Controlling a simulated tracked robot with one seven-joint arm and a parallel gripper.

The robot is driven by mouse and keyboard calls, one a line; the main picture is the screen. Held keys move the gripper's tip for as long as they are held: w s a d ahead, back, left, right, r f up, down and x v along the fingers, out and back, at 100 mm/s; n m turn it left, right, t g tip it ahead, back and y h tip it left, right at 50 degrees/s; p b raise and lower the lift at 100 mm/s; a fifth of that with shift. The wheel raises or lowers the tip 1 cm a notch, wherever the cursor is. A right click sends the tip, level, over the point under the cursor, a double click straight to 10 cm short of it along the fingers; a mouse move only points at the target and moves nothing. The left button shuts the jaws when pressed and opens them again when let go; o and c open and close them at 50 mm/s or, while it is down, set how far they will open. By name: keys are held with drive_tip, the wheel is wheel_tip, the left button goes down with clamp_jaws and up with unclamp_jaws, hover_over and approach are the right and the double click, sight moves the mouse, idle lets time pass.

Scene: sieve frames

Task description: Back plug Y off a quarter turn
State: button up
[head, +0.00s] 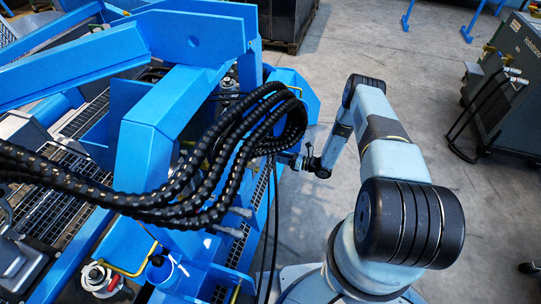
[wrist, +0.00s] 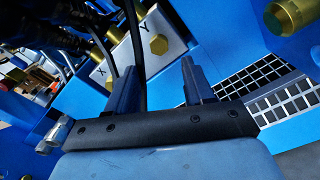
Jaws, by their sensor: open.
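In the wrist view, plug Y (wrist: 158,44) is a brass hexagonal head on a pale metal plate (wrist: 166,20), beside the letter Y. Another brass plug (wrist: 115,35) sits to its left, nearer the letter X. My gripper (wrist: 158,64) is open, with its two dark fingers spread and nothing between them. Plug Y appears beyond the fingertips, between them in the picture; no contact shows. In the head view, my gripper (head: 292,161) is small beside the blue frame, and the plugs cannot be made out there.
Black hoses (head: 240,130) arch over the blue frame (head: 190,95) left of my arm. In the wrist view, a dark cable (wrist: 137,50) passes close to the left finger. A brass cylinder (wrist: 290,15) and grating (wrist: 262,78) lie right. Open floor (head: 390,55) lies behind my arm.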

sight(263, 152)
drive_tip(key=shift+x, duration=2.9)
drive_tip(key=shift+c, duration=0.4)
